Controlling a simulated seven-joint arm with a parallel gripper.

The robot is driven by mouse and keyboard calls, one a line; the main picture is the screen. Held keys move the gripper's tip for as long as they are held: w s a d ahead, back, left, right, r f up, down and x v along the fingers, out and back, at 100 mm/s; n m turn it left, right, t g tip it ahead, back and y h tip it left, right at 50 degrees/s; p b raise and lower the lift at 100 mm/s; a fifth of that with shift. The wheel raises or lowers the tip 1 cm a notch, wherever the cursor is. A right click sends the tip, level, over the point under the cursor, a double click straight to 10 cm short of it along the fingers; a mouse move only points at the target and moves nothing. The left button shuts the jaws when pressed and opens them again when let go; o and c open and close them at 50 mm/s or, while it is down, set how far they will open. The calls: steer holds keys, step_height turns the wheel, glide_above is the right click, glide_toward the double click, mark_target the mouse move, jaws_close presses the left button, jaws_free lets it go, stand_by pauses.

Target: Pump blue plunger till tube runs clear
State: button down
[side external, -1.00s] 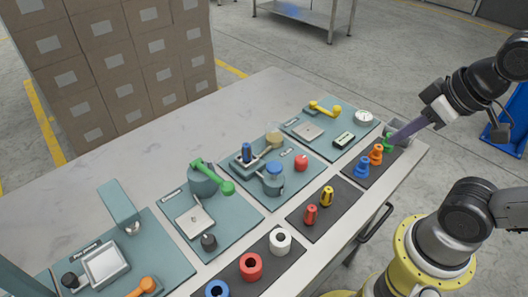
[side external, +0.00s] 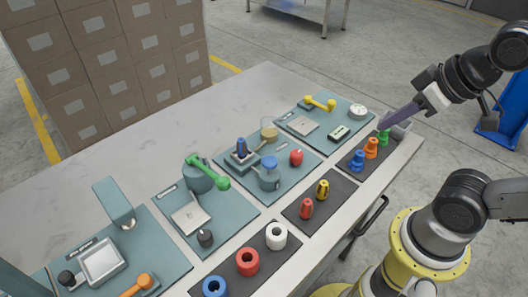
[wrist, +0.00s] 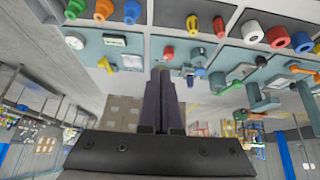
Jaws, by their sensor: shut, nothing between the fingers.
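A blue-capped jar (side external: 269,176) stands on a teal station board in the middle of the bench; its blue top (side external: 269,162) is the likeliest plunger. A small blue upright part (side external: 241,147) sits in a block on the same board. A pale tan-topped vessel (side external: 269,130) stands behind; I cannot make out a tube or its contents. My gripper (side external: 383,124) is shut and empty, just above the green peg (side external: 383,138) at the right end of the bench, away from the jar. The closed fingers (wrist: 162,75) also show in the wrist view.
Blue and orange pegs (side external: 358,160) stand beside the green one on a dark mat. A red knob (side external: 296,157) is right of the jar. A green lever (side external: 207,170) stands left of it. The bench's back strip (side external: 150,145) is clear.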

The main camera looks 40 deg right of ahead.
steer(key=w+d+r+n+t+h, duration=0.1)
steer(key=w+r+t, duration=0.15)
steer(key=w, duration=0.25)
steer(key=n+y, duration=0.3)
steer(key=n, duration=0.7)
glide_above(275, 162)
step_height(275, 162, down, 5)
steer(key=shift+f, duration=4.35)
steer(key=shift+f, duration=0.15)
steer(key=shift+f, duration=0.3)
